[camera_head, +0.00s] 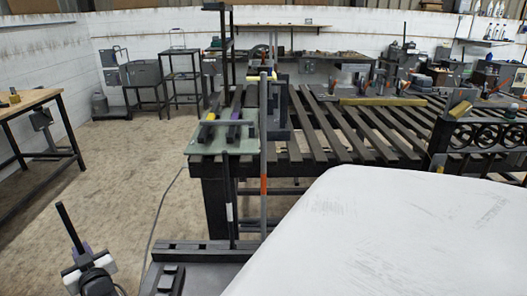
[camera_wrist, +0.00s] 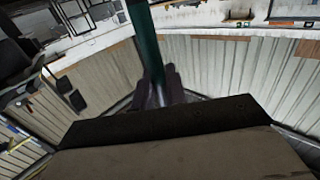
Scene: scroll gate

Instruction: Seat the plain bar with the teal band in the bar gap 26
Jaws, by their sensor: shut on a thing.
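My gripper (camera_head: 88,262) is at the lower left in the head view, out over the floor and away from the bench. It is shut on a dark bar (camera_head: 70,227), which sticks up and leans a little to the left. In the wrist view the bar (camera_wrist: 145,45) looks dark teal and rises from between the fingers (camera_wrist: 160,90). Its lower part is hidden. A dark scrollwork gate part with rings (camera_head: 482,134) is at the right edge of the head view, far from my gripper. I cannot make out which gap is 26.
A slatted dark bench (camera_head: 345,135) fills the middle. A pale green board (camera_head: 205,146) at its left end carries bars with yellow and purple bands. Upright bars with white (camera_head: 229,210) and orange (camera_head: 263,185) bands stand in front. A wooden table (camera_head: 35,98) is at left. Floor between is clear.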

